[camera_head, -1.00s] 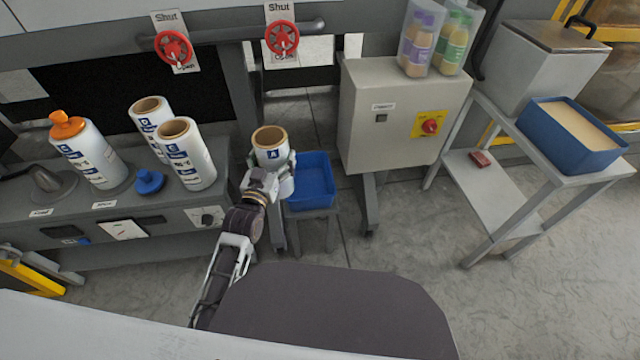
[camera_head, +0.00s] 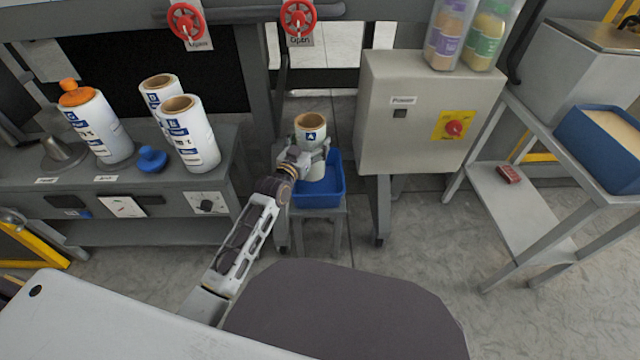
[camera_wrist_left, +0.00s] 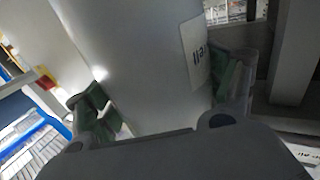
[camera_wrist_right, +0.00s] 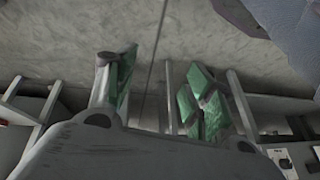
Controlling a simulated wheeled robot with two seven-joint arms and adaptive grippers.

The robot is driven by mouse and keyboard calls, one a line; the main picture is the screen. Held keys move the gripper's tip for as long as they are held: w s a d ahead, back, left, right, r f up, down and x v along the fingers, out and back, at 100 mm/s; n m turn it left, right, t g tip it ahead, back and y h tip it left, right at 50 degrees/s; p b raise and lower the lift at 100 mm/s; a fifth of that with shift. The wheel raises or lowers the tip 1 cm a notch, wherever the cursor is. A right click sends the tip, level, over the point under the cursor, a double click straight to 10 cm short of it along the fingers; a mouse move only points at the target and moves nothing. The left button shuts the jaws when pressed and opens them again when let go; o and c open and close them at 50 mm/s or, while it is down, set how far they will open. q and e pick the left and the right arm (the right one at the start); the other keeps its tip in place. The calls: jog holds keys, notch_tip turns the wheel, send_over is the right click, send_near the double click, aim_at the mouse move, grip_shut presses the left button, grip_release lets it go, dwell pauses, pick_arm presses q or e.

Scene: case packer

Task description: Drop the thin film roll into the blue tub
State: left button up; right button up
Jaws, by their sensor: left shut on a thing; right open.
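The film roll (camera_head: 311,126), white with a brown core and a blue "A" label, is upright in my left gripper (camera_head: 312,153). My left gripper is shut on it. In the left wrist view the grey-white roll (camera_wrist_left: 150,60) stands between the two green-padded fingers (camera_wrist_left: 165,110). The blue tub (camera_head: 328,192) sits on a small grey stand. In the head view the roll overlaps the tub; the picture does not settle whether its lower end is inside the rim. My right gripper (camera_wrist_right: 160,95) is open and empty in the right wrist view, with floor behind it.
On the left bench stand two white rolls (camera_head: 193,140) (camera_head: 160,98), an orange-capped roll (camera_head: 98,125) and a blue knob (camera_head: 152,159). A grey power cabinet (camera_head: 425,120) stands right of the tub. A cart (camera_head: 520,215) at right holds another blue container (camera_head: 600,145).

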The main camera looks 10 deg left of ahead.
pick_arm(q)
jog(key=shift+w+a+f+b, duration=0.25)
jog(key=shift+w+f+b, duration=0.2)
jog(key=shift+w, duration=0.4)
jog(key=shift+w+a+f+b, duration=0.35)
jog(key=shift+w+b, duration=0.25)
jog(key=shift+w, duration=0.25)
jog(key=shift+w+a+f+b, duration=0.2)
jog(key=shift+w+f+b, duration=0.3)
jog(key=shift+w, duration=0.35)
pick_arm(e)
jog(key=shift+t+y, duration=0.3)
jog(key=shift+y, duration=0.1)
jog(key=shift+a+r, duration=0.2)
jog(key=shift+r, duration=0.55)
jog(key=shift+a+r, duration=0.2)
jog(key=shift+r, duration=0.6)
jog(key=shift+a+r, duration=0.2)
jog(key=shift+r, duration=0.55)
jog(key=shift+f, duration=0.2)
pick_arm(q)
jog(key=shift+f+b, duration=2.95)
pick_arm(e)
notch_tip(320, 180, down, 8)
jog(key=a+t+y, duration=0.1)
jog(key=shift+w+a+f+m+t, duration=0.25)
jog(key=shift+w+a+m+t, duration=0.05)
jog(key=shift+a, duration=0.1)
